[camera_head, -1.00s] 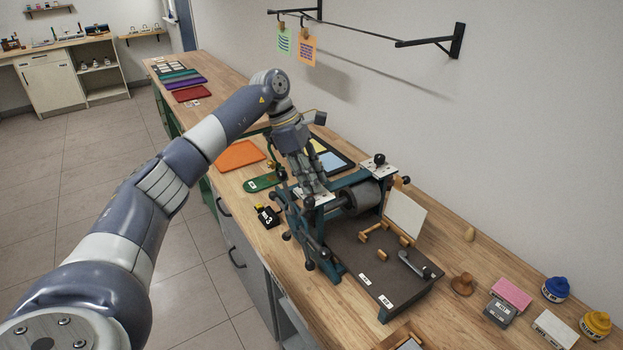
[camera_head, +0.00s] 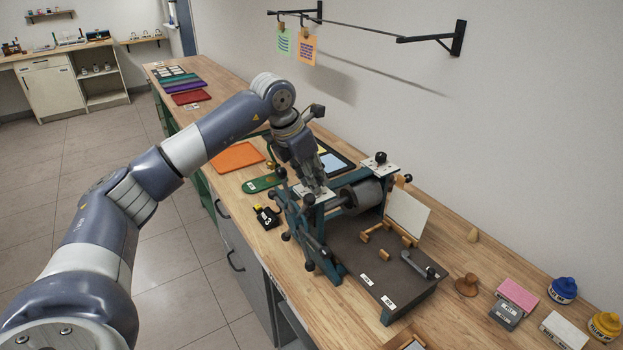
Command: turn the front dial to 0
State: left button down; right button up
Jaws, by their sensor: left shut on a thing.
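The printing press (camera_head: 340,213), with a teal frame, a grey roller and a dark bed, stands on the wooden bench. Its near top end has a white dial plate (camera_head: 325,192). My left gripper (camera_head: 312,188) points down over this plate, its fingers shut on the front dial's knob, which they hide. The dial's pointer and numbers are too small or covered to read. The far top end has a similar white plate with a black knob (camera_head: 380,158), standing free of the gripper. My right gripper is not in view.
A spoked wheel (camera_head: 312,240) is on the press's near side. A small easel with a white card (camera_head: 407,213) stands behind the bed. A black counter (camera_head: 267,217) and an orange sheet (camera_head: 236,156) lie left of the press. Ink jars (camera_head: 562,289) stand at the right.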

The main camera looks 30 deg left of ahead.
pick_arm(q)
jog(key=n+y+b, duration=0.1)
jog(key=n, duration=0.3)
jog(key=shift+d+y, duration=0.15)
jog(key=shift+y, duration=0.25)
jog(key=shift+n+y+b, duration=0.45)
jog(key=shift+n+y, duration=0.15)
jog(key=shift+n, duration=1.3)
jog(key=c, duration=1.3)
grip_release()
jog(key=shift+c, duration=0.2)
jog(key=shift+r, duration=0.1)
jog(key=v, duration=1.1)
jog(key=shift+d+r, duration=0.2)
jog(key=shift+r, duration=0.2)
